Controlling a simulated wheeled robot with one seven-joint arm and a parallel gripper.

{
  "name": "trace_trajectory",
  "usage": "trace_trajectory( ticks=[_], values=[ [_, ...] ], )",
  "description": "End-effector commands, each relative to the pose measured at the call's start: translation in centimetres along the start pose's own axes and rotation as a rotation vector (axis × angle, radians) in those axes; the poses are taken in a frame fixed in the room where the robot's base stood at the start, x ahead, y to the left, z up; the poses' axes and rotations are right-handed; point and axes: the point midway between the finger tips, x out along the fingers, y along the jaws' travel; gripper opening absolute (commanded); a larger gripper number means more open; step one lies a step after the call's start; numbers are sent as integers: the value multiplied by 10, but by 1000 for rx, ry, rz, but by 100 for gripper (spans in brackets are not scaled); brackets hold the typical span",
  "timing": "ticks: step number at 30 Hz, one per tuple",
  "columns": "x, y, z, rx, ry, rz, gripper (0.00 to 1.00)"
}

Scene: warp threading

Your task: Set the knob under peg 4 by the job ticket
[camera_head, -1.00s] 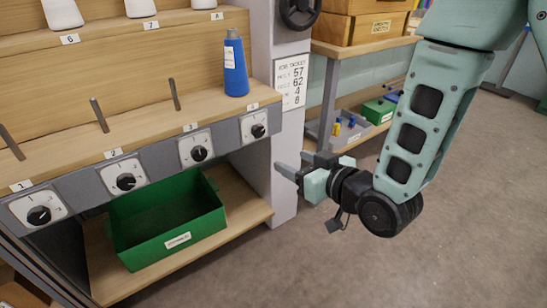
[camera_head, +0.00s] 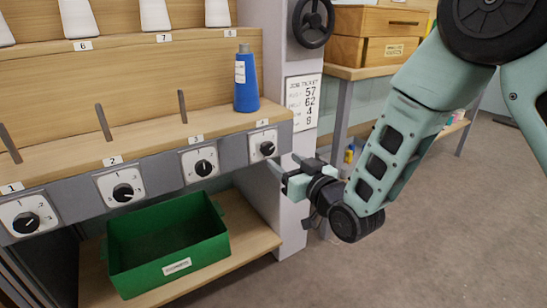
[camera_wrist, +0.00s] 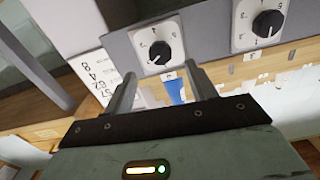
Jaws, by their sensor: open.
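The knob under peg 4 (camera_head: 267,148) is a black dial on a white plate, at the right end of the grey rail. It also shows upside down in the wrist view (camera_wrist: 160,52), just beyond my fingertips. Its pointer mark is too small to read surely. A blue cone (camera_head: 246,82) stands over peg 4. The job ticket (camera_head: 303,98) on the grey post shows 57, 62, 4 and 8; its small words are unclear. My gripper (camera_head: 284,164) is open and empty, just right of and below the knob. Its fingers (camera_wrist: 162,78) are apart from the knob.
Three similar knobs, including the one under peg 3 (camera_head: 204,168), line the rail to the left. A green bin (camera_head: 168,245) sits on the lower shelf. A black handwheel (camera_head: 312,20) is on the post. The floor at right is clear.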

Motion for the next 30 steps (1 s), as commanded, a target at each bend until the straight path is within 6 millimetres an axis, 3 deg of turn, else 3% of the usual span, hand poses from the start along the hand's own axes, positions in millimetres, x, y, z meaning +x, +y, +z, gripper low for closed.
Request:
trace_trajectory(
  ticks=[3,9,22,23,27,30],
  values=[
    [24,0,2,0,3,0,56],
    [51,0,1,1,2,0,56],
    [61,0,0,1,-1,0,56],
    [61,0,0,1,0,0,54],
    [61,0,0,0,0,0,15],
    [61,0,0,1,0,0,12]
  ],
)
